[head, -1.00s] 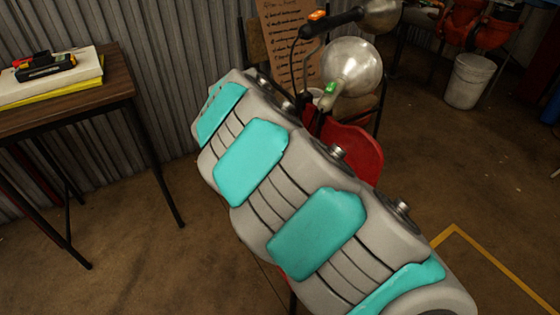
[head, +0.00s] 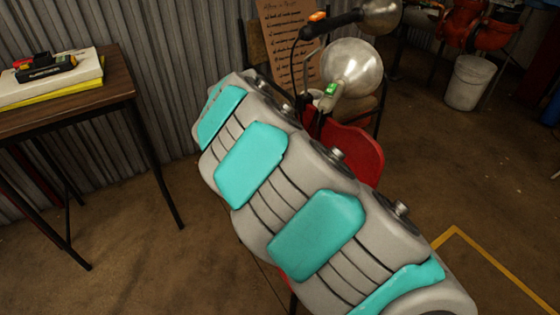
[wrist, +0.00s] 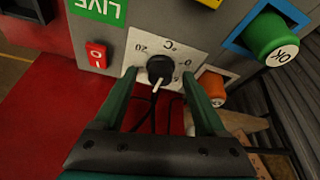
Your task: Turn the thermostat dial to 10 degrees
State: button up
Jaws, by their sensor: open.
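In the wrist view a black round thermostat dial (wrist: 160,68) with a thin white pointer sits on a pale scale plate (wrist: 143,43). The plate reads "20" at left, "°C" at top and "0" at right; its lower part is hidden or unclear. The pointer points down in the picture, slightly left. My gripper (wrist: 160,73) is open, with one green finger on each side of the dial. I cannot tell whether either finger touches it. My gripper does not show in the head view, where my arm fills the middle.
The head view shows a wooden table (head: 112,82) at left and a white bucket (head: 469,82) at right.

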jog(key=shift+r, duration=0.1)
jog(key=v, duration=0.7)
jog(key=shift+r+b, duration=0.3)
jog(key=shift+s, duration=0.1)
